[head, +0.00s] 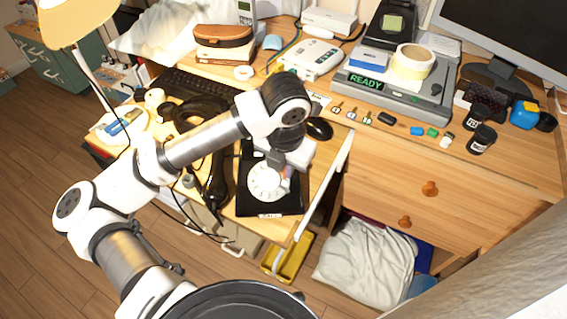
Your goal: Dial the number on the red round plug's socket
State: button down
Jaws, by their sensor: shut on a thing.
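A black dial phone (270,208) with a white round dial (265,181) stands on the front left part of the desk. Its black handset (214,188) seems to lie off it, on the left. My gripper (278,172) is right over the dial, pointing down. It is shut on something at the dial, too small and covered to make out. My wrist hides the phone's back part. I cannot make out a red round plug or a number at a socket. Small blue (417,131) and green (433,132) pieces lie on the desk at the right.
A grey device with a green READY display (367,82) stands behind, with small tagged pieces (351,113) before it. A black mouse (319,128) is close right of my wrist. Black jars (481,139) stand at the right. An open drawer edge (325,187) juts out beside the phone.

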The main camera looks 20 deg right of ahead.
jog(key=shift+s+f, duration=0.15)
jog(key=shift+s, duration=0.1)
jog(key=shift+a, duration=0.1)
jog(key=shift+s+a+f+b, duration=0.2)
jog(key=shift+s+f+b, duration=0.15)
jog(key=shift+b, duration=0.35)
jog(key=shift+s+a+r+p, duration=0.1)
jog(key=shift+s+r+p, duration=0.15)
jog(key=shift+r, duration=0.25)
jog(key=shift+s+a+r+p, duration=0.1)
jog(key=shift+s+r, duration=0.1)
jog(key=shift+r, duration=0.3)
jog(key=w+a+b, duration=0.1)
jog(key=w+a, duration=0.1)
jog(key=w+a+r+b, duration=0.1)
jog(key=w+a, duration=0.1)
jog(key=shift+w+a+b, duration=0.1)
jog(key=shift+a+b, duration=0.2)
jog(key=shift+b, duration=0.05)
jog(key=shift+w+a+r, duration=0.25)
